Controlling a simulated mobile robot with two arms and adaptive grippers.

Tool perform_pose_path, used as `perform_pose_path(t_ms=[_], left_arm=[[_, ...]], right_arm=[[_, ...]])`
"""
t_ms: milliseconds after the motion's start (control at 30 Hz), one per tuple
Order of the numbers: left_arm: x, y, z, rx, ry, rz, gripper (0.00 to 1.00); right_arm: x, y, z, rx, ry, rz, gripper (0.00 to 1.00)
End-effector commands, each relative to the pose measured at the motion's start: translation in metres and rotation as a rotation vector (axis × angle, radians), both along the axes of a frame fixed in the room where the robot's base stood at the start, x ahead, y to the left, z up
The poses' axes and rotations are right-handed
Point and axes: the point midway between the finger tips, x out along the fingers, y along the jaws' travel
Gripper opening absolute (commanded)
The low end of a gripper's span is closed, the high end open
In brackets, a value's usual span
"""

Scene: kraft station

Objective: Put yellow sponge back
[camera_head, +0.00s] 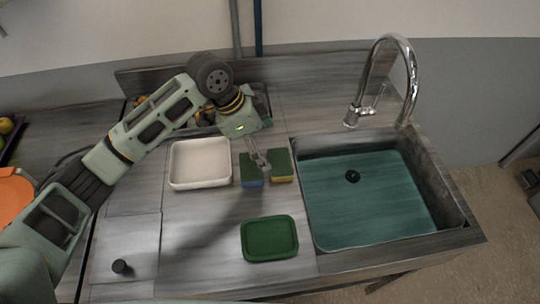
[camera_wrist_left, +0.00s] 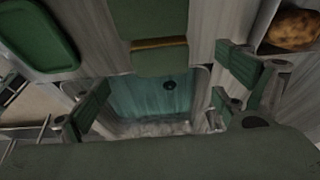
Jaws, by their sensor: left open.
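The yellow sponge (camera_head: 280,166), green on top with a yellow lower layer, lies on the counter just left of the sink. A similar green-topped sponge with a blue lower layer (camera_head: 250,172) lies close on its left. My left gripper (camera_head: 261,164) is open and points down over the two sponges, partly covering the gap between them. In the left wrist view its fingers (camera_wrist_left: 160,100) are spread apart with nothing between them. Green sponge surfaces with a yellowish band (camera_wrist_left: 160,44) show above the fingers there. My right gripper is in neither view.
The sink (camera_head: 370,190) with a chrome faucet (camera_head: 405,75) is on the right. A white tray (camera_head: 200,164) stands left of the sponges and a green lid (camera_head: 269,238) lies in front. A black knob (camera_head: 121,266) is front left. Counter between tray and lid is clear.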

Motion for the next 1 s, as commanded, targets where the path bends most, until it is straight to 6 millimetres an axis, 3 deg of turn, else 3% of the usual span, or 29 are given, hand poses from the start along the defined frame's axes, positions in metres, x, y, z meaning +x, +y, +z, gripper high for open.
perform_pose_path(t_ms=[133,333,1000], left_arm=[[-0.001,0.01,0.024,0.0,-0.004,0.002,0.92],[-0.003,0.016,0.041,0.0,-0.001,-0.001,0.92],[-0.004,0.017,0.042,0.0,0.001,0.0,0.92]], right_arm=[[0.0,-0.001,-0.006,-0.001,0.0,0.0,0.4],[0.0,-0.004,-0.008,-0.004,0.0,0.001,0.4],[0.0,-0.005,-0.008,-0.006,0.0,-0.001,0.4]])
